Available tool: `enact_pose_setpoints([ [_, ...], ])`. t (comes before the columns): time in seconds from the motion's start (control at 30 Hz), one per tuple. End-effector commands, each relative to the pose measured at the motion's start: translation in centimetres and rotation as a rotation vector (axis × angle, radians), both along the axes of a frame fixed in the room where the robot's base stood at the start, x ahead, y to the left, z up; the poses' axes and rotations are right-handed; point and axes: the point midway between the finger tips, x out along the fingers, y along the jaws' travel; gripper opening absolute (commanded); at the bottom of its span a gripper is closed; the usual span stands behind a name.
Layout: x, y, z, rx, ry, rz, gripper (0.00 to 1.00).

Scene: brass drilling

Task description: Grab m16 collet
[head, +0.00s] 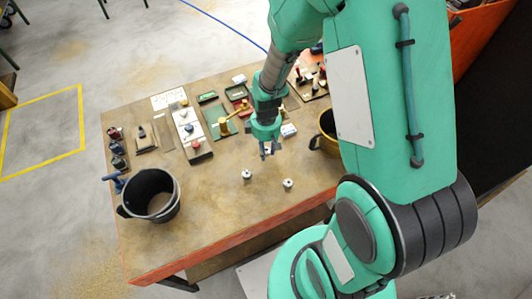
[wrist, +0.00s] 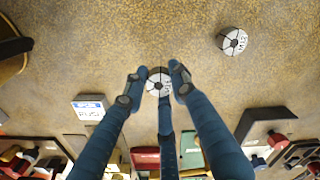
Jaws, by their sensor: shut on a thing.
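My gripper (head: 266,152) is above the table in the head view. In the wrist view my gripper (wrist: 158,82) has its three blue fingers closed around a small round white-and-black collet (wrist: 158,76). The mark on this collet's face is partly hidden by a finger, so I cannot read it for sure. A second collet (wrist: 232,41), marked M12, stands apart at the upper right of the wrist view.
The brown table (head: 220,215) is bare at the front. A dark bucket (head: 152,195) stands at its left and a yellow-and-black bucket (head: 325,140) at the right, near my arm. Trays (head: 218,120), tools and small boxes fill the back.

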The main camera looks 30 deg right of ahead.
Motion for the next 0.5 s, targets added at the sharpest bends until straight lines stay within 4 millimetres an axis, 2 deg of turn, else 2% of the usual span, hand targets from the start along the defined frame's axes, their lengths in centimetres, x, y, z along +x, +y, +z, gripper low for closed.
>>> enact_pose_setpoints([
  [0.5, -9.7, 1.0, 1.1, 0.0, 0.0, 0.0, 0.0],
])
